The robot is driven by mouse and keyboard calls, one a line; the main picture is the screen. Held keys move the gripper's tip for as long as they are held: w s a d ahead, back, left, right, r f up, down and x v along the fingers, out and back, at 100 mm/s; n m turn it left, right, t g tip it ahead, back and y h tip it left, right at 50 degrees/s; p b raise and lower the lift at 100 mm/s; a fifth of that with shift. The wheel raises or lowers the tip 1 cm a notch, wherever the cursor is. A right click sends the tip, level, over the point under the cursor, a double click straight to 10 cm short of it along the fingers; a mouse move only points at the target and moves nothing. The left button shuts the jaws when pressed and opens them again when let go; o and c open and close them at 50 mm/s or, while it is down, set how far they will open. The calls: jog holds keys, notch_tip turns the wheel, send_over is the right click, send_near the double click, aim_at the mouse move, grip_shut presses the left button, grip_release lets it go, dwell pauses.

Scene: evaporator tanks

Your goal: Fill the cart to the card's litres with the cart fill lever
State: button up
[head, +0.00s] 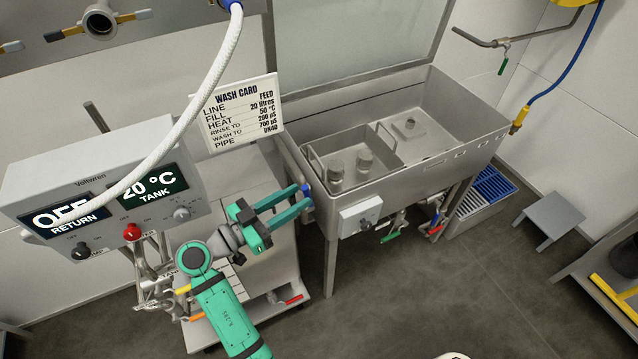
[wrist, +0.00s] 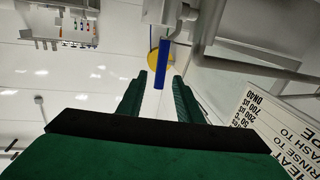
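The wash card (head: 240,112) stands behind the control box and reads line feed, fill 20 litres, heat 50 °C. It also shows at the right of the wrist view (wrist: 270,125). My gripper (head: 304,196) is at the left end of the steel sink, its two teal fingers spread apart. A blue handle (head: 306,187) shows at the fingertips. In the wrist view a blue bar (wrist: 160,64) lies between the fingertips (wrist: 160,77), with gaps on both sides. I cannot tell whether this is the cart fill lever. No litre reading is visible.
The control box (head: 110,190) reads "OFF" return and 20 °C tank. The steel sink (head: 440,150) holds a smaller tank (head: 355,160). Green (head: 391,237) and red (head: 436,230) handles hang below it. A grey step stool (head: 553,217) stands right; the floor before the sink is clear.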

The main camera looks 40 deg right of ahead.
jog(key=d, duration=0.8)
jog(key=shift+s, duration=0.15)
grip_shut()
